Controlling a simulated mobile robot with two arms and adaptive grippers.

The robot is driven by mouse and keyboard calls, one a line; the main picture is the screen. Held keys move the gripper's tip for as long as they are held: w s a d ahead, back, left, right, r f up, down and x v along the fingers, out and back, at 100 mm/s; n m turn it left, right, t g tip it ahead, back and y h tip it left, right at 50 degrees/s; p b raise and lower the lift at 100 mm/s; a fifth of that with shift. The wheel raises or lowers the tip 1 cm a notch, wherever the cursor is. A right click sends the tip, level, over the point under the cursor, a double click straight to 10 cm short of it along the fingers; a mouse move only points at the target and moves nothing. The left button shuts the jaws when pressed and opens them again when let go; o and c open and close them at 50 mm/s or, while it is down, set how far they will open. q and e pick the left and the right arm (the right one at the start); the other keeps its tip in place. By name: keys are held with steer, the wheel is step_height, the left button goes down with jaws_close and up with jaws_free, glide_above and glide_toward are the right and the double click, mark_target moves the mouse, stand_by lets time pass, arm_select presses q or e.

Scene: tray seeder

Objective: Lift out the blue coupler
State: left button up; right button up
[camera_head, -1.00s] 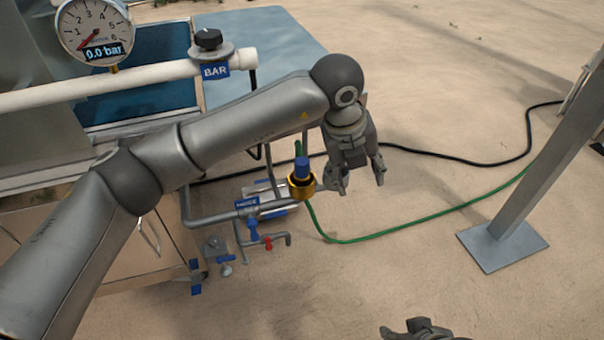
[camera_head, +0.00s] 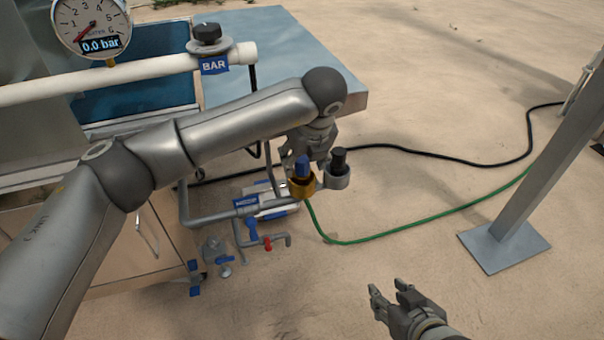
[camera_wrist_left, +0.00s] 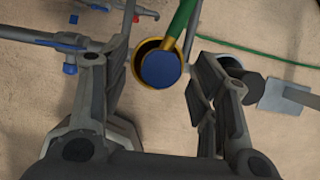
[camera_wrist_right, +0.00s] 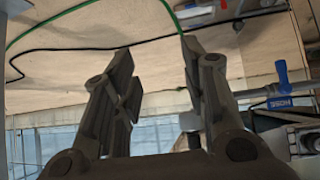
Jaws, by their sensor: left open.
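The blue coupler (camera_head: 302,166) stands upright in a brass-coloured ring holder (camera_head: 301,187) at the end of the grey pipe. In the left wrist view the coupler's round blue top (camera_wrist_left: 160,70) shows inside the yellow ring, with a green hose (camera_wrist_left: 182,22) beside it. My left gripper (camera_head: 313,158) is open at the coupler; in the left wrist view its fingers stand on either side, with visible gaps. The head view partly hides its fingertips. My right gripper (camera_head: 389,290) is open and empty, low in front and apart from the coupler.
A grey cup with a black plug (camera_head: 338,168) stands close right of the brass holder. Pipes with a blue-handled valve (camera_head: 252,229) and a red handle (camera_head: 267,243) lie left. A metal post (camera_head: 530,170) stands right.

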arm_select(q)
steer(key=shift+x, duration=1.1)
steer(key=c, duration=1.2)
